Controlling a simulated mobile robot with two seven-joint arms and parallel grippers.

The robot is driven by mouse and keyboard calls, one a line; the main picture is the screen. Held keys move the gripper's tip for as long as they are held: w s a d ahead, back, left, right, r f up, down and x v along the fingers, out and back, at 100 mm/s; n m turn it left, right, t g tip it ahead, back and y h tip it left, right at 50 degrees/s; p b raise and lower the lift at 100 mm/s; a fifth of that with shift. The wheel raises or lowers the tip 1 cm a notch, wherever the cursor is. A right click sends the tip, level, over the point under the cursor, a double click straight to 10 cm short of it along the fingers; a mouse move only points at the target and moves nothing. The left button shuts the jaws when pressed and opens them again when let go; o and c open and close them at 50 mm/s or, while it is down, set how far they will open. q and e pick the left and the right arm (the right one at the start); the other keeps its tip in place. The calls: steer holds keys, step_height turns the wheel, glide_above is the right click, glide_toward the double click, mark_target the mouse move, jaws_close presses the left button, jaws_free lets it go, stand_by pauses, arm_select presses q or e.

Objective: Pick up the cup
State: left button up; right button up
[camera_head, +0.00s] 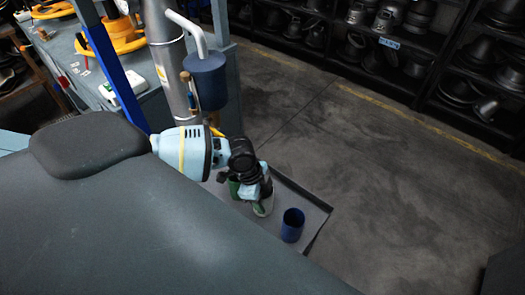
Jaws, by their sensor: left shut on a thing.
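A dark blue cup (292,226) stands upright on a grey tray (316,216), to the right of and nearer than my left gripper. My left gripper (263,193) points down over the tray and is shut on a green and pale object (263,208). The wrist hides much of that object, so I cannot tell its full shape or whether it touches the tray. The blue cup stands apart from the gripper. My right gripper is not in view.
A metal column (172,75) with a blue canister (205,82) stands behind my left arm. A workbench (75,60) with yellow parts is at the upper left. Dark shelves (425,75) of metal forms line the back right. Floor right of the tray is clear.

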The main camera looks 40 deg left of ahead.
arm_select(q)
steer(key=shift+r, duration=0.85)
steer(key=s+a, duration=0.3)
steer(key=s, duration=0.4)
steer(key=s+a+r, duration=0.1)
steer(key=s+a, duration=0.2)
steer(key=s, duration=0.5)
